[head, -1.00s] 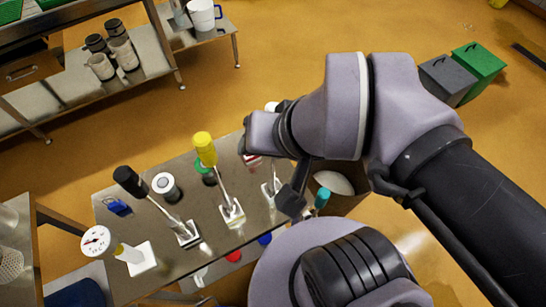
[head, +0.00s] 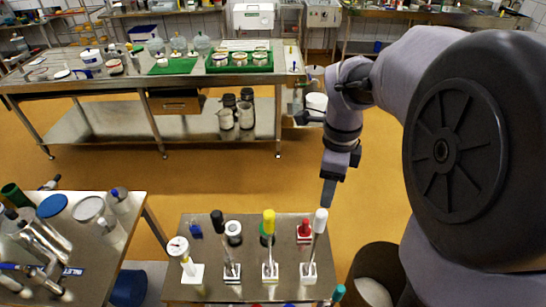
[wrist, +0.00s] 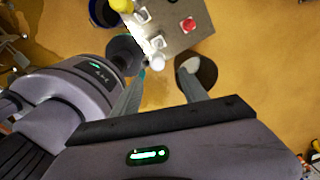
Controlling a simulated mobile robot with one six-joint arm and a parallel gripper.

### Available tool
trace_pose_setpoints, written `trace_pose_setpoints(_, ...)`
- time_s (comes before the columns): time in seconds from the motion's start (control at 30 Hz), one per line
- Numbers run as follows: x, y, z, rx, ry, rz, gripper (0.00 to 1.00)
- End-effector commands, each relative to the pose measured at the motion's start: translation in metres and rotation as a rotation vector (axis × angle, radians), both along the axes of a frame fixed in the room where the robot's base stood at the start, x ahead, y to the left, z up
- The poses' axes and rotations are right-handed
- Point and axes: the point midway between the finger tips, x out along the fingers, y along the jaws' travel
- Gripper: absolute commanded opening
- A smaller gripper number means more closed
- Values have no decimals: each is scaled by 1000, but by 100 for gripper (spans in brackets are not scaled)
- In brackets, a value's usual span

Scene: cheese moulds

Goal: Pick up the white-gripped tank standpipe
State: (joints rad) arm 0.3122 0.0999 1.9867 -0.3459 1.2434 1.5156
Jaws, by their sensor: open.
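The white-gripped tank standpipe (head: 320,221) stands upright at the right end of a row on the small steel table (head: 205,220). Its foot is in a white holder (head: 308,274). Black-gripped (head: 217,222) and yellow-gripped (head: 268,221) standpipes stand to its left in similar holders. My gripper (head: 329,192) points down just above and behind the white grip, open and empty, apart from it.
A red-topped item (head: 304,231) stands right behind the white-gripped standpipe. A dark round bin (head: 352,262) is beside the table's right edge. A long steel workbench (head: 200,79) stands at the back. Orange floor is open between it and the small table.

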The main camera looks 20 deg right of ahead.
Motion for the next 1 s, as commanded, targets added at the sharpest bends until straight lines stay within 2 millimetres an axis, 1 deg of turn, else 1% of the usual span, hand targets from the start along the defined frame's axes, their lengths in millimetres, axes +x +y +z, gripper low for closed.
trace_pose_setpoints(0.03, -1, 1, -22, 2, 5, 3, 51)
trace_pose_setpoints(0.1, -1, 1, -44, 2, 5, 3, 51)
trace_pose_setpoints(0.2, -1, 1, -72, 2, 3, 5, 51)
trace_pose_setpoints(0.3, -1, 2, -90, 2, 1, 5, 51)
trace_pose_setpoints(0.43, -2, 2, -103, 1, -1, 6, 51)
trace_pose_setpoints(0.6, -7, 5, -138, 1, 0, 6, 51)
trace_pose_setpoints(0.7, -7, 5, -148, 1, -1, 6, 51)
trace_pose_setpoints(0.9, -6, 5, -149, 1, -3, 6, 51)
trace_pose_setpoints(0.93, -6, 5, -148, 1, -3, 6, 50)
trace_pose_setpoints(1.0, -6, 5, -148, 1, -3, 7, 36)
